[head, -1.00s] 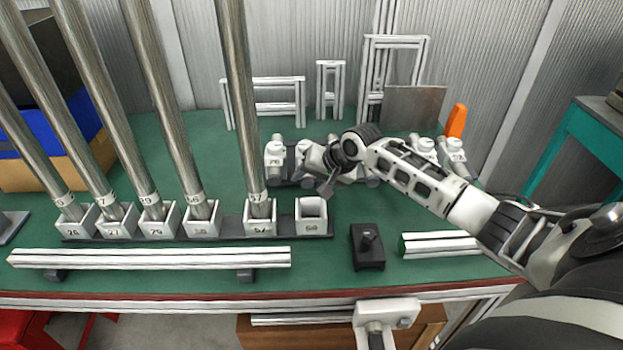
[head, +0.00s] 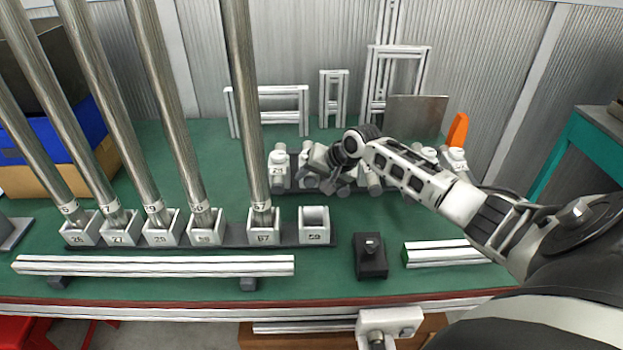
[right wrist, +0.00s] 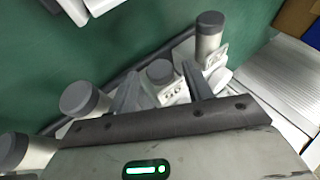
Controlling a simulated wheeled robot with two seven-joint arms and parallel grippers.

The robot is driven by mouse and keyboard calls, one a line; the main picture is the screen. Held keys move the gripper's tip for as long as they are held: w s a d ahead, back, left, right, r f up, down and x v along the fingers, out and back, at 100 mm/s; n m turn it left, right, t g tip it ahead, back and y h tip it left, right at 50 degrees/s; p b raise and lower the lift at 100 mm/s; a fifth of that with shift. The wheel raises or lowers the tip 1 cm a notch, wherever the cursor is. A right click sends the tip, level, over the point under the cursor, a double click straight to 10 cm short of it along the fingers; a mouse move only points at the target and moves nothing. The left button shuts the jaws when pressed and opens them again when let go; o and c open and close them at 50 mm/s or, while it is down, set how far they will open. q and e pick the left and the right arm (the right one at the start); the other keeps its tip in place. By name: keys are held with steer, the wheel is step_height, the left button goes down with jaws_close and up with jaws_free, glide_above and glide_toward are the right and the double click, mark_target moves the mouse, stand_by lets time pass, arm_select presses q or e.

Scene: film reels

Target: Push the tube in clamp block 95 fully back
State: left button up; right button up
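A row of pale clamp blocks holding short grey-capped tubes stands at the back of the green bench; its leftmost block (head: 279,170) shows clear of my arm in the head view. My right gripper (right wrist: 158,74) is over this row, with its two fingers apart. In the right wrist view a dark-capped tube (right wrist: 160,71) in a numbered block shows between the fingertips; I cannot tell whether they touch it. More capped tubes (right wrist: 208,35) stand to either side. My left gripper is not in view.
Tall metal tubes (head: 180,120) stand in numbered sockets at the left front, beside an empty socket (head: 314,226). A pale bar (head: 150,265) lies along the front edge. A black block (head: 370,258) stands right of the sockets. White frames (head: 268,92) stand behind.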

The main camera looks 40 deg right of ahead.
steer(key=p+v, duration=0.1)
steer(key=v, duration=1.5)
steer(key=shift+w, duration=0.1)
